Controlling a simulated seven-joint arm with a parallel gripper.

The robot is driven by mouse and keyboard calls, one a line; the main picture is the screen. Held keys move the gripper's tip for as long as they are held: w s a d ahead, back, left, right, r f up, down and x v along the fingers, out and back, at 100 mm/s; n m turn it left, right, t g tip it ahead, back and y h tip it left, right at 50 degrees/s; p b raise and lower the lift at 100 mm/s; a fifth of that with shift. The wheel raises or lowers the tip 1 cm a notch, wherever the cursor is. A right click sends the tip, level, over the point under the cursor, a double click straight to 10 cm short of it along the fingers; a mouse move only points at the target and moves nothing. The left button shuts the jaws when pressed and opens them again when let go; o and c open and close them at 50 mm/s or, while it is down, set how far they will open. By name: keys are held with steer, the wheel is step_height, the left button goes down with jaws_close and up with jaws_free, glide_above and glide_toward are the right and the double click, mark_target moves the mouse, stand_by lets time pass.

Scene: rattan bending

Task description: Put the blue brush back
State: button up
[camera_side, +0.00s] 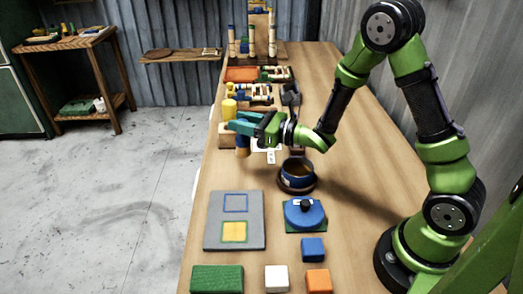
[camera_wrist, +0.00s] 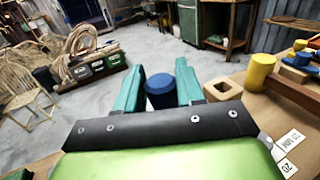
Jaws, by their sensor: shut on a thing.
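My gripper (camera_side: 238,124) has its teal fingers closed around the blue brush. In the wrist view the blue brush (camera_wrist: 161,90) shows as a dark blue round top between the two fingers. In the side view its blue part (camera_side: 243,141) hangs below the fingers, with a tan lower end. A wooden block with an empty square hole (camera_wrist: 222,89) is to the right of the fingers in the wrist view. A yellow brush (camera_wrist: 258,70) stands upright to the right of that hole; it also shows in the side view (camera_side: 229,108). Whether the blue brush's lower end touches anything is unclear.
A dark blue cup (camera_side: 297,174) on a round base stands nearer the camera. A grey board (camera_side: 235,235) with square outlines, a blue lidded piece (camera_side: 304,215) and coloured blocks lie at the front. Racks of tools (camera_side: 252,92) stand behind. The bench's right part is mostly clear.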

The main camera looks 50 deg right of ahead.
mark_target(250, 147)
steer(key=shift+f, duration=3.6)
steer(key=shift+a, duration=0.1)
steer(key=o, duration=1)
steer(key=shift+f, duration=0.15)
steer(key=shift+o, duration=0.2)
